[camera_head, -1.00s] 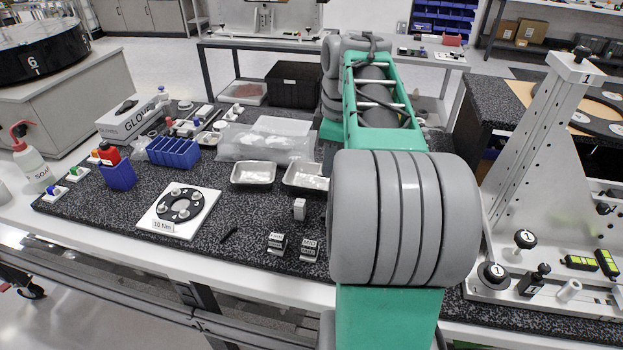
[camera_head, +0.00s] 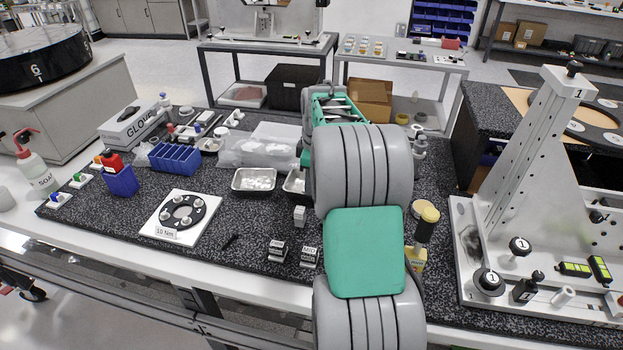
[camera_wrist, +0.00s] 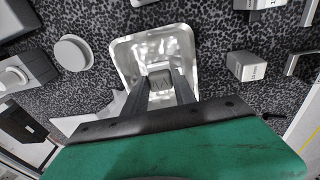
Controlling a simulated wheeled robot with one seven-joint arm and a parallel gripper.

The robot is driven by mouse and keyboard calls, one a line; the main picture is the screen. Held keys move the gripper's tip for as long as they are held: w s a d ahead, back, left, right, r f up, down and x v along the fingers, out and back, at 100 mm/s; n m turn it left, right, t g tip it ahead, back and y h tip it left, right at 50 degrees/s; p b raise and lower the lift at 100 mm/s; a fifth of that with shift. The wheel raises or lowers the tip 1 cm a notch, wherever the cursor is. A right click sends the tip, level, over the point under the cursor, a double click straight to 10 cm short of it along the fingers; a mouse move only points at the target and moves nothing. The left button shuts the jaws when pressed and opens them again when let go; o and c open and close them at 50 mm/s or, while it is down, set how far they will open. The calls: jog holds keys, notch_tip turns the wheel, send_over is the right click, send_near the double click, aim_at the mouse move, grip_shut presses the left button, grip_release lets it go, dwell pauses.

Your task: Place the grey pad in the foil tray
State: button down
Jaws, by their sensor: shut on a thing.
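In the wrist view, my gripper (camera_wrist: 162,84) is shut on a small grey pad (camera_wrist: 160,78) held between its two dark fingertips. The pad is over the inside of a shiny foil tray (camera_wrist: 127,52). I cannot tell whether the pad touches the tray floor.
In the wrist view, a white labelled block (camera_wrist: 246,66) stands right of the tray and a round white disc (camera_wrist: 73,52) lies left. In the head view, a blue bin (camera_head: 174,157), a ring plate (camera_head: 180,218) and a tall metal fixture (camera_head: 535,150) stand on the speckled bench.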

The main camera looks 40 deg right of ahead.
jog(key=c, duration=1)
grip_release()
jog(key=shift+r, duration=0.4)
notch_tip(320, 180, up, 11)
jog(key=s, duration=0.1)
jog(key=s+a+m+t, duration=0.1)
jog(key=s+a+m, duration=0.3)
jog(key=a, duration=1.2)
jog(key=s+a+f+m, duration=0.2)
jog(key=s+a+f, duration=0.2)
jog(key=s+a, duration=0.1)
jog(key=s+a+f+m+t, duration=0.1)
jog(key=s+a+f+m, duration=0.1)
jog(key=s+a+f, duration=0.3)
jog(key=s, duration=0.3)
